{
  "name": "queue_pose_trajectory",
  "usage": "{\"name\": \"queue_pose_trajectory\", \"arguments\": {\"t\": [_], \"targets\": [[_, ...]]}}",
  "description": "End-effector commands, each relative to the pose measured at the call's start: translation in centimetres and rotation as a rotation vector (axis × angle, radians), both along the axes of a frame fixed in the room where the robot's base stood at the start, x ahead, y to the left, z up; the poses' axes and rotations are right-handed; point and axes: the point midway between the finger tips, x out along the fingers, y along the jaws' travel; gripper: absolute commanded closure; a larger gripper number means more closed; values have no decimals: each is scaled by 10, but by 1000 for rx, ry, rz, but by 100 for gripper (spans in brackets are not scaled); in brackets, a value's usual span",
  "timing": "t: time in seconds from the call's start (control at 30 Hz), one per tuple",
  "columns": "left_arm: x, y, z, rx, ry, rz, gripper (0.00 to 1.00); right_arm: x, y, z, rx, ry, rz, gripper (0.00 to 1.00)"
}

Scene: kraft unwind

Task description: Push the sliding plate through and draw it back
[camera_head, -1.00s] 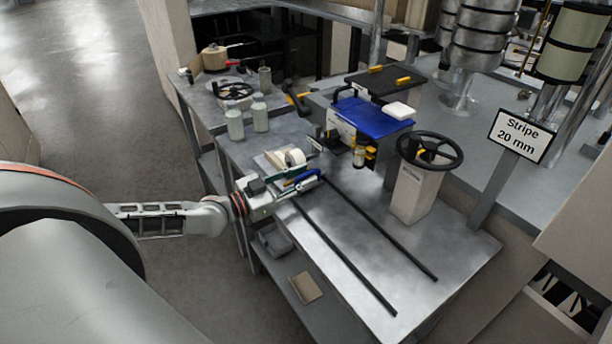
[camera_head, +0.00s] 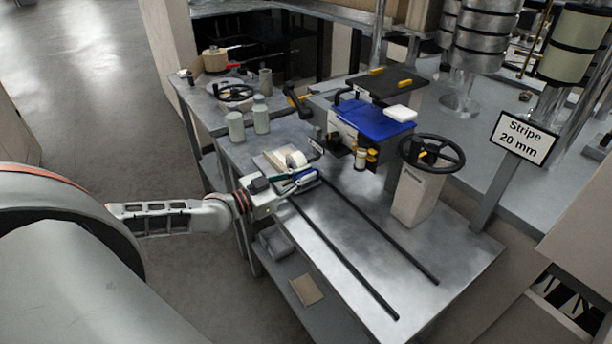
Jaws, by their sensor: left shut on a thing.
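The sliding plate (camera_head: 270,163) seems to be the small pale plate at the left edge of the steel table, by the upper ends of two dark rails. A white roll (camera_head: 297,159) sits on or just behind it. My left gripper (camera_head: 302,177) reaches in from the left, low over the table edge, beside the roll. It is shut at the plate's near side; its fingers and blue and green parts hide the contact, and I cannot see exactly where it grips. My right gripper is out of view.
Two dark rails (camera_head: 349,258) run toward the front of the steel table (camera_head: 455,248); the surface between them is clear. A blue-topped unit (camera_head: 375,120) stands behind, and a black handwheel (camera_head: 432,153) on a pale post stands at the right. Pale cylinders (camera_head: 236,126) stand at the back left.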

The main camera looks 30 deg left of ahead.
Motion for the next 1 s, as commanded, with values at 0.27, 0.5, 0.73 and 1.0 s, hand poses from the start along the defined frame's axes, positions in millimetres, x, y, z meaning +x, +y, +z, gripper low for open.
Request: {"name": "queue_pose_trajectory", "arguments": {"t": [0.27, 0.5, 0.73, 1.0], "targets": [[2, 5, 1, 5, -2, -1, 100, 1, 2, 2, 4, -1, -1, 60], [2, 5, 1, 5, -1, -1, 74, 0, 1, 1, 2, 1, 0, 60], [2, 6, 1, 4, -2, 1, 74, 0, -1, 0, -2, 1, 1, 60], [-12, 12, 0, 6, 1, 2, 74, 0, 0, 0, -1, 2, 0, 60]]}}
